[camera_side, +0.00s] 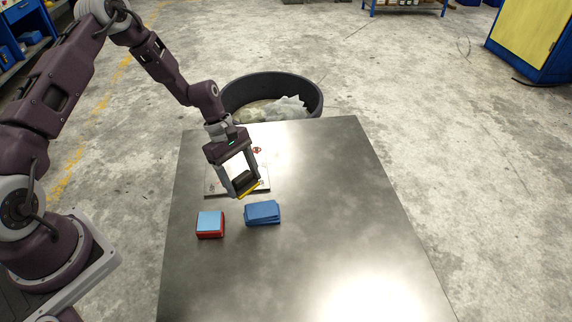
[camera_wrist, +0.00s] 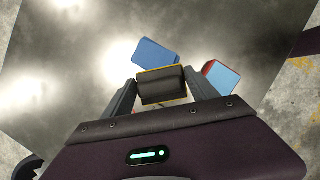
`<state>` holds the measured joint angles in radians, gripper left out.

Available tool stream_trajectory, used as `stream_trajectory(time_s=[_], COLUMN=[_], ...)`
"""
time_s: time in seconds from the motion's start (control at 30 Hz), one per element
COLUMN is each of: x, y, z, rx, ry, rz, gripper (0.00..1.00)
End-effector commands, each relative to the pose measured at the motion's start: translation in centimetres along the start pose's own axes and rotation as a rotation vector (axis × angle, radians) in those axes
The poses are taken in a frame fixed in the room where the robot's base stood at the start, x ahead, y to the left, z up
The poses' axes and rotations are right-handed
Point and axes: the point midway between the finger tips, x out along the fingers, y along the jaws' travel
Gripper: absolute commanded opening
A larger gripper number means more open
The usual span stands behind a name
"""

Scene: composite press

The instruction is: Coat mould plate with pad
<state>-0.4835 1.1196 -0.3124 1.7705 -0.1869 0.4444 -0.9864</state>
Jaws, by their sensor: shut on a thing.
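My gripper (camera_side: 244,189) is shut on a dark pad with yellow edges (camera_wrist: 162,86), between its two fingers in the wrist view. The pad's yellow edge (camera_side: 248,194) shows below the fingertips in the side view. The mould plate (camera_side: 262,186) is a flat, pale plate with dark edges and a few small red and dark marks, lying on the metal table. My gripper is in front of it and hides much of it. I cannot tell whether the pad touches the plate. The plate is not clearly seen in the wrist view.
A stack of blue pads (camera_side: 262,212) lies just in front of the plate. Left of it is a light blue pad (camera_side: 209,219) on a red holder (camera_side: 210,235). A round dark bin (camera_side: 313,98) with crumpled pale material stands behind the table (camera_side: 350,220), whose right side is clear.

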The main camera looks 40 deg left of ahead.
Motion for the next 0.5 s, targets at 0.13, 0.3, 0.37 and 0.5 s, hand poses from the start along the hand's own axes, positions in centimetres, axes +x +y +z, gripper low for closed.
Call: stream_trajectory(time_s=[0.13,0.3,0.37,0.5], x=[-1.4,-2.3,-2.3,-1.2], y=[-6.7,-10.8,-11.3,-11.6], z=[-1.1,-1.3,-1.3,-1.8], rx=[0.33,0.538,0.565,0.578], ry=[0.002,0.003,0.002,0.001], rz=[-0.14,-0.223,-0.234,-0.239], gripper=[0.22,0.22,0.22,0.22])
